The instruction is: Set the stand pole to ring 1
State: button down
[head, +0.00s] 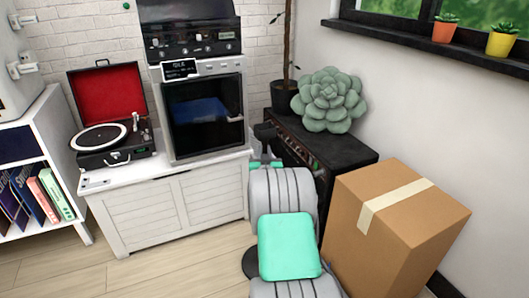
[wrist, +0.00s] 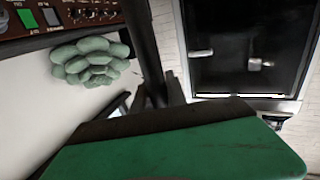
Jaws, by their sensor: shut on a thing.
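My gripper (head: 265,163) shows teal fingers just beyond my grey arm, in front of the black amplifier. In the wrist view, where the room appears upside down, my gripper (wrist: 158,101) is shut on the dark stand pole (wrist: 143,45). A black piece at the fingers (head: 264,133) looks like the pole's upper end. A black rounded piece on the floor (head: 249,265), left of my arm, looks like the stand's base. My arm hides most of the pole between them. No ring marks or numbers on the pole can be made out.
A white cabinet (head: 155,208) carries a red-lidded record player (head: 110,135) and a glass-fronted machine (head: 203,115). A succulent (head: 329,100) sits on the black amplifier (head: 335,150). A cardboard box (head: 390,225) stands close on my arm's right. Open floor lies front left.

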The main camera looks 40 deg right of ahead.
aim_at(264, 127)
dwell(0.4)
notch_tip(264, 127, up, 11)
jog(key=shift+f+p, duration=0.15)
jog(key=shift+p, duration=1.05)
jog(key=c, duration=1.7)
grip_release()
jog(key=shift+c, duration=0.2)
jog(key=o, duration=0.4)
jog(key=shift+f, duration=0.25)
jog(key=p+v, duration=0.1)
jog(key=v, duration=0.6)
jog(key=shift+s+r, duration=0.1)
jog(key=shift+s+a, duration=0.25)
